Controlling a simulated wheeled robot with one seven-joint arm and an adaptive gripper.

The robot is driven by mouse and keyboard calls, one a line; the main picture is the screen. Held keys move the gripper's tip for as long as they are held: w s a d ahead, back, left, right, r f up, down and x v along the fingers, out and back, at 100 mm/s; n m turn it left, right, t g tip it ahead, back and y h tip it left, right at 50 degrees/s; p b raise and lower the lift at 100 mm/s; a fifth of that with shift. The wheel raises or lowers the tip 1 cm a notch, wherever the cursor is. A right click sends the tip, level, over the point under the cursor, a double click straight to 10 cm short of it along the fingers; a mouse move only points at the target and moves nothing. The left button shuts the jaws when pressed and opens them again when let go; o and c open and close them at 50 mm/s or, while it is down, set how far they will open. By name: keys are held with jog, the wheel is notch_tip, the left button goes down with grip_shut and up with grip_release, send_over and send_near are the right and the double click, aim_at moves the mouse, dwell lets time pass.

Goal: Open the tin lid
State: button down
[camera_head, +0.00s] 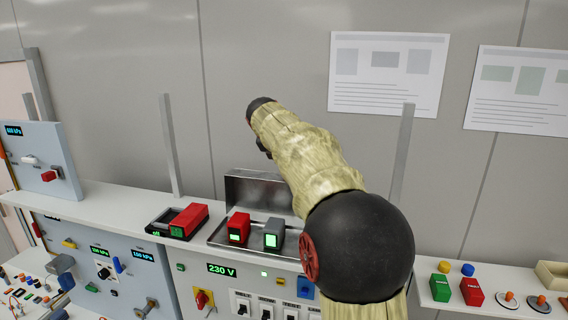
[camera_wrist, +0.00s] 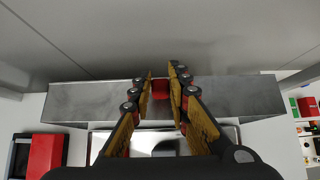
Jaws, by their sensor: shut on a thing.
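The tin (camera_head: 215,236) is a shallow metal box on the shelf. Its lid (camera_head: 258,190) stands raised at the back, roughly upright. The lid also shows as a long grey metal panel in the wrist view (camera_wrist: 85,103). My gripper (camera_wrist: 161,82) reaches the middle of the lid, its fingers close around a small red piece there. I cannot tell whether that red piece is a knob of the lid. In the head view my arm covers the right part of the lid, and the fingers are hidden. A red block (camera_head: 239,228) and a grey block (camera_head: 274,234) with lit green faces stand at the tin.
A red block in a black tray (camera_head: 160,226) is left of the tin. Panels with switches and a 230 V display (camera_head: 222,269) lie below the shelf. Green and red pieces (camera_head: 472,291) stand at the right. Grey posts (camera_head: 170,146) rise behind the shelf.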

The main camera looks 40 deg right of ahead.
jog(key=shift+r, duration=0.45)
jog(key=c, duration=2)
grip_release()
jog(key=shift+c, duration=0.2)
jog(key=shift+o, duration=1.2)
jog(key=shift+f, duration=0.15)
jog(key=shift+o, duration=0.6)
jog(key=shift+f, duration=0.2)
jog(key=v, duration=1.2)
jog(key=shift+a, duration=0.1)
